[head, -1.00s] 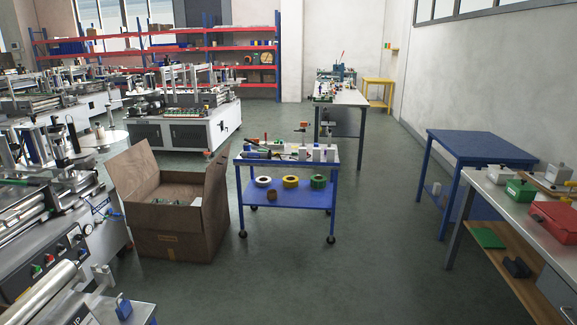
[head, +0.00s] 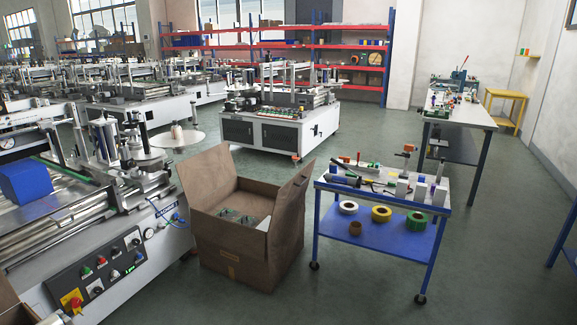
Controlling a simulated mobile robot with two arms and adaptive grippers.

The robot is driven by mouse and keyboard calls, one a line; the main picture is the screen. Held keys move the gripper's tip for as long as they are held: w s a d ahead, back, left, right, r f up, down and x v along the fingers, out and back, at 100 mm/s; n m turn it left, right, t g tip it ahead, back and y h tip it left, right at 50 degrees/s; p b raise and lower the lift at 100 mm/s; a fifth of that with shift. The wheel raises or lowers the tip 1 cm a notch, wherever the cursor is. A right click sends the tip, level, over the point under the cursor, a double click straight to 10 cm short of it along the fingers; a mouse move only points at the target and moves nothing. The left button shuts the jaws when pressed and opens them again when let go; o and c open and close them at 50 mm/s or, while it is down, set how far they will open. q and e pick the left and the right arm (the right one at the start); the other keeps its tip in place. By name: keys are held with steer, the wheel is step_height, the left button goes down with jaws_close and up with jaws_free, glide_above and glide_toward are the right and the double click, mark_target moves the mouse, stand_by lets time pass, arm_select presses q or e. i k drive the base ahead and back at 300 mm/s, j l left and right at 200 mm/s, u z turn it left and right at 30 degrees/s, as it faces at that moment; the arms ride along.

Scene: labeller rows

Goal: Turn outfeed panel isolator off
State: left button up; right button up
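A control panel (head: 100,265) is on the front of the nearest labeller at the lower left in the head view. It carries several knobs and buttons in red, green and black. A red rotary handle on a yellow plate, which looks like an isolator (head: 72,301), sits at the panel's lower left. Its exact handle position is too small to tell. Whether this is the outfeed panel cannot be told, as no label is readable. Neither of my grippers is in view.
An open cardboard box (head: 235,237) stands on the floor right of the labeller. A blue trolley (head: 377,237) with tape rolls stands beside it. Another box edge (head: 12,312) shows at the lower left corner. More labellers (head: 272,132) stand behind. The floor at the lower right is clear.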

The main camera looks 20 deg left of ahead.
mark_target(75, 302)
steer(key=i+j+u, duration=0.1)
steer(key=i+u, duration=0.15)
steer(key=u, duration=0.2)
steer(key=i+u, duration=0.3)
steer(key=u, duration=0.15)
steer(key=i+l+u, duration=0.15)
steer(key=u, duration=0.3)
steer(key=i+l+u, duration=0.2)
steer(key=u, duration=0.25)
steer(key=i+l+u, duration=0.3)
steer(key=i+u, duration=0.1)
steer(key=u, duration=0.2)
steer(key=i+l+u, duration=0.1)
steer(key=l+u, duration=0.35)
steer(key=u, duration=0.25)
steer(key=l+u, duration=0.4)
steer(key=i+j, duration=0.05)
steer(key=j, duration=0.05)
